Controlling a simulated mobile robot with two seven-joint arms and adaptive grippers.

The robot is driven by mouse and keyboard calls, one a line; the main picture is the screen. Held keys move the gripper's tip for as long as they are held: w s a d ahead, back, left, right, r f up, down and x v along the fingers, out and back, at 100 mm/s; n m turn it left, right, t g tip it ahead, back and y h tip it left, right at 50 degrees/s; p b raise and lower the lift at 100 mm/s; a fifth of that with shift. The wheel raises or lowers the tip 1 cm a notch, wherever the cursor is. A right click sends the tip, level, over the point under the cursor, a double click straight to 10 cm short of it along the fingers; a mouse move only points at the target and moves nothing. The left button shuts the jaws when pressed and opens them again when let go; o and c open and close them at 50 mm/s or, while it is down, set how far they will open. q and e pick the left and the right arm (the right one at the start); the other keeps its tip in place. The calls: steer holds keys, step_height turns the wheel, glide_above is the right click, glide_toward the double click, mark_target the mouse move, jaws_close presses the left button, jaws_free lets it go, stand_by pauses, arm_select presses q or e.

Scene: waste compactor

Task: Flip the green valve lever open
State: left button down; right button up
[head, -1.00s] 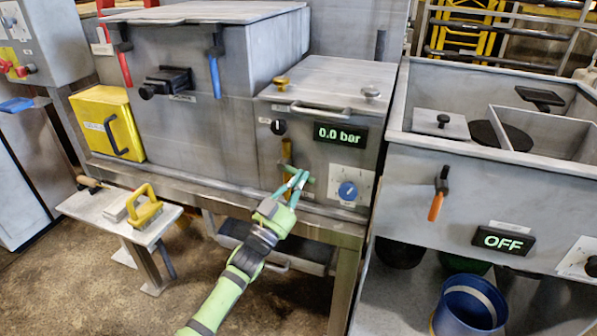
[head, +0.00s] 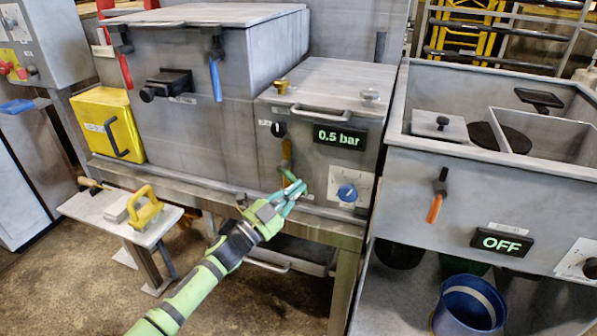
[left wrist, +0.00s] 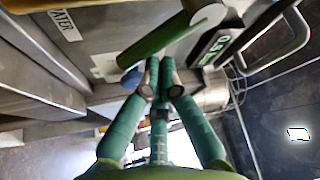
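The green valve lever (head: 289,176) sits on a brass pipe low on the front of the grey pressure unit, tilted down to the right. In the left wrist view, the green lever (left wrist: 160,45) crosses just beyond my fingertips. My left gripper (head: 295,191) is right beside the lever's lower end. In the wrist view, its fingertips (left wrist: 161,75) are close together, with a narrow gap and nothing held between them. I cannot tell whether they touch the lever. The pressure display (head: 340,137) reads 0.5 bar. My right gripper is not in view.
A blue knob (head: 347,193) on a white plate is right of the lever. The frame ledge (head: 225,190) runs below. A small bench (head: 100,207) with a yellow-handled brush is at left; an orange-handled lever (head: 435,208) is on the right tank.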

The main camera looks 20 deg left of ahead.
arm_select(q)
steer(key=shift+w+a+f+m+g+p, duration=0.1)
steer(key=shift+a+f+m+g+p, duration=0.15)
steer(key=shift+a+m+g+p, duration=0.5)
steer(key=shift+s+a+f+m+g+p, duration=0.1)
steer(key=shift+f+m+g+p, duration=0.15)
steer(key=shift+m, duration=0.85)
steer(key=shift+w+a+f+m+g+p, duration=0.1)
steer(key=shift+a+f+m+g+p, duration=0.15)
steer(key=shift+a+m+g+p, duration=0.5)
steer(key=shift+f+m+y, duration=0.15)
steer(key=shift+m+y, duration=0.15)
steer(key=shift+m, duration=0.6)
steer(key=shift+d, duration=0.15)
